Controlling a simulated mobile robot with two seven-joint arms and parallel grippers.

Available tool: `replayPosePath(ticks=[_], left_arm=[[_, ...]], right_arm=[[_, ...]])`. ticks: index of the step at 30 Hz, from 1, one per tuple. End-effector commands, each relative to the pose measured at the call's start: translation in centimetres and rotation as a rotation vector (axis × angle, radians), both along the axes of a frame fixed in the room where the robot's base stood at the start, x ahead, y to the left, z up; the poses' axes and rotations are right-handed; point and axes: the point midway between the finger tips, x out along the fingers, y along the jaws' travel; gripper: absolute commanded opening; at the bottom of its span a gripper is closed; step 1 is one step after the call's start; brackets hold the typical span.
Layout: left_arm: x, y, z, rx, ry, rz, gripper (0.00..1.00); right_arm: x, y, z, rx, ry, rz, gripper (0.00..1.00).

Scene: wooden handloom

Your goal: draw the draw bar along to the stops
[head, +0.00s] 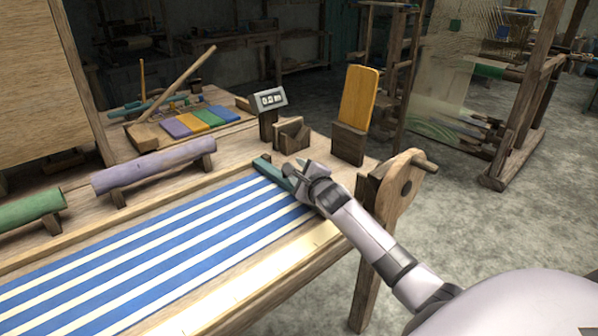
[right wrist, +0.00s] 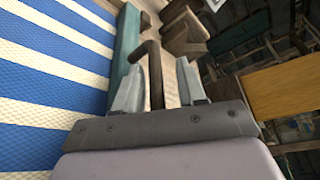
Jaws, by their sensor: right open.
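The teal draw bar (head: 266,167) lies across the right end of the blue and white striped cloth (head: 170,245). It also shows in the right wrist view (right wrist: 126,45), with a bent dark handle (right wrist: 155,75) rising beside it. My right gripper (head: 301,172) is at the bar, partly covering it in the head view. In the right wrist view its two pale fingers (right wrist: 158,82) are open, with the handle between them. I cannot tell whether either finger touches the handle. My left gripper is not in view. I cannot make out which parts are the stops.
A notched wooden block (head: 291,136), a small counter (head: 268,100) and an upright yellow board (head: 360,97) stand behind the bar. A wooden wheel (head: 402,187) is at the loom's right corner. Purple (head: 150,168) and green (head: 30,209) rollers lie left.

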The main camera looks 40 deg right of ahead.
Motion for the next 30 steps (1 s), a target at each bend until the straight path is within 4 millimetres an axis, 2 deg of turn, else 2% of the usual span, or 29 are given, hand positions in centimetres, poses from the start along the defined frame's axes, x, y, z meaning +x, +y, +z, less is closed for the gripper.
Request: replayPosePath(ticks=[8, 21, 30], left_arm=[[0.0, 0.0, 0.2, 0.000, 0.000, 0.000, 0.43], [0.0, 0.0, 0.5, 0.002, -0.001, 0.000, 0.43], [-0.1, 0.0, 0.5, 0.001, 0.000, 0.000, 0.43]], right_arm=[[-1.1, 0.5, 0.2, 0.003, -0.001, 0.003, 0.40], [-5.8, 1.6, 1.3, 0.002, 0.000, 0.000, 0.40], [-6.8, 1.7, 1.5, 0.000, 0.001, -0.001, 0.40]])
